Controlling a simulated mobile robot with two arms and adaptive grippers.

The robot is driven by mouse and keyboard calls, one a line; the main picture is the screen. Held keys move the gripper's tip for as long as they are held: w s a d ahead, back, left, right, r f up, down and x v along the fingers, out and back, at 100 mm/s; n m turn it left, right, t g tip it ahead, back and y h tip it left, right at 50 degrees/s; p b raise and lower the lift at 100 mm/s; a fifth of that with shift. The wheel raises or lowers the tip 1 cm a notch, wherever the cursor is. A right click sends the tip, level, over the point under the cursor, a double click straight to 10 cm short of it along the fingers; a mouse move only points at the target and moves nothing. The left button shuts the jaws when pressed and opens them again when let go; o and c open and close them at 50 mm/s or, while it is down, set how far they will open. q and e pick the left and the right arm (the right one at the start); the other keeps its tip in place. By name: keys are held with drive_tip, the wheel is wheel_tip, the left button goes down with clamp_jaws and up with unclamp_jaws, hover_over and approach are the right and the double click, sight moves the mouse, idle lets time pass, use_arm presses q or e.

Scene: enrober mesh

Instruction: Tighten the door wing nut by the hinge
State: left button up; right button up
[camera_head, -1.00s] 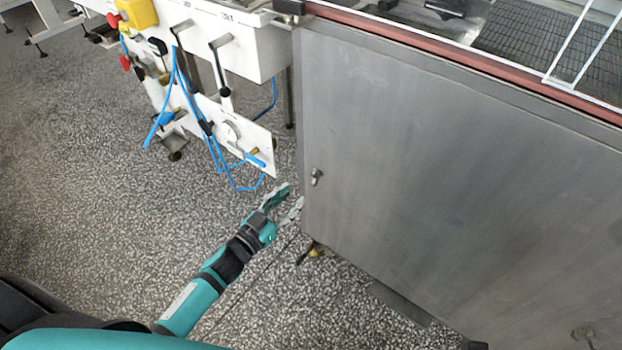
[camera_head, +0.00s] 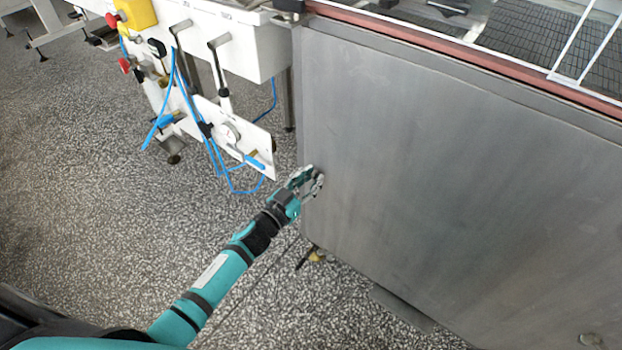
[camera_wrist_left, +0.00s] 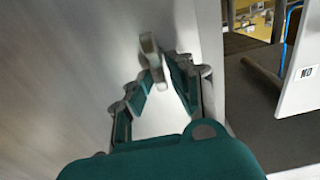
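The steel door (camera_head: 430,190) fills the right of the head view. The wing nut, near the door's left edge, is mostly hidden behind my left gripper (camera_head: 310,180) in the head view. In the left wrist view the wing nut (camera_wrist_left: 151,56) stands out from the door face (camera_wrist_left: 60,70), just beyond the fingertips. My left gripper (camera_wrist_left: 166,75) is open, its two fingers apart with the nut near the gap between their tips. I cannot tell whether a finger touches it. My right gripper is not in view.
A white panel (camera_head: 235,135) with blue hoses, handles and a gauge stands left of the door. A yellow box (camera_head: 138,14) with a red button is at the upper left. Speckled floor (camera_head: 90,210) is open on the left. A red-brown rail (camera_head: 450,50) runs above the door.

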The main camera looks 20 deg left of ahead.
use_arm(q)
clamp_jaws()
